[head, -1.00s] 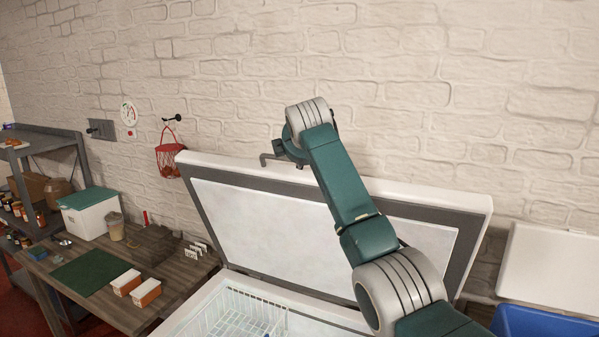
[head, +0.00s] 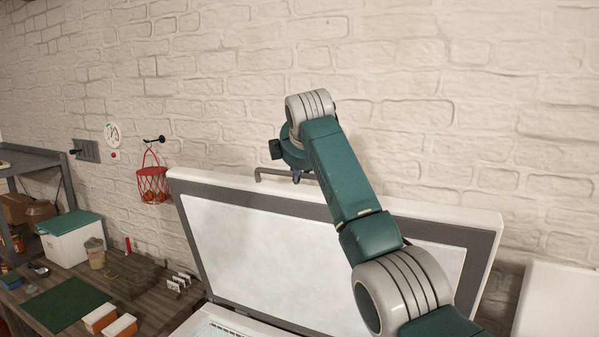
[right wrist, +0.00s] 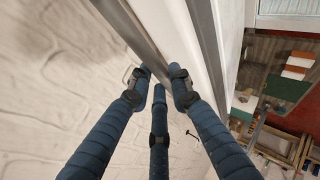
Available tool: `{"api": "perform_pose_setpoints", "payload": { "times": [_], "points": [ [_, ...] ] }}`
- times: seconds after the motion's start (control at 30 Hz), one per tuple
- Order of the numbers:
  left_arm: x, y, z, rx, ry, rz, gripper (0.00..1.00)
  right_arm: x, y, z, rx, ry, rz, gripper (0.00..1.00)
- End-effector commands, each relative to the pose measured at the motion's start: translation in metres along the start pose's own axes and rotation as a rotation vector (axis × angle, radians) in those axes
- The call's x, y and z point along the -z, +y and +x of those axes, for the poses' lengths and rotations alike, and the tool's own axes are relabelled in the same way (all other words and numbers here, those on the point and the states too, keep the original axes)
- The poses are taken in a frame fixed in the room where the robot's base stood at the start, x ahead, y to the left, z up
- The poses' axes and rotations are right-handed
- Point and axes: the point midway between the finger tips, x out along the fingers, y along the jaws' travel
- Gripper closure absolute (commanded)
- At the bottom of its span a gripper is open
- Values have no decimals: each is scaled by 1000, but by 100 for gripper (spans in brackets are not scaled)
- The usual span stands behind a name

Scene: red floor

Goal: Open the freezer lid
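The chest freezer's white lid (head: 250,240) stands raised and steep near the brick wall, its pale inner panel and grey seal facing me. A grey bar handle (head: 268,172) shows at the lid's top edge. My right arm reaches over the opening. Its gripper (head: 297,178) is at the lid's top edge beside the handle, partly hidden by the wrist. In the right wrist view, the gripper's blue fingers (right wrist: 160,82) are spread apart beside the lid's edge (right wrist: 178,40); firm contact cannot be told. My left gripper is out of view.
A wooden table (head: 150,300) at the left holds a green-lidded cooler (head: 70,237), a green mat (head: 65,303) and small boxes. A red basket (head: 152,185) hangs on the wall. A white panel (head: 555,305) stands at the right.

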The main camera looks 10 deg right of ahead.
Motion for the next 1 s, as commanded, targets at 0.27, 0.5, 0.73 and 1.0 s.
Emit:
{"api": "perform_pose_setpoints", "payload": {
  "times": [0.27, 0.5, 0.73, 1.0],
  "points": [
    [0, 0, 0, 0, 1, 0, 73, -2, -3, 2, 8, -6, -2, 61],
    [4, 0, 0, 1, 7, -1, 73, 0, -1, -5, 3, -3, -1, 61],
    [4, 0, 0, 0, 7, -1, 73, 0, 0, -42, 0, -1, -1, 61],
    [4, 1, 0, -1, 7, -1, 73, -1, -1, -97, 3, -4, -1, 61]
  ]
}}
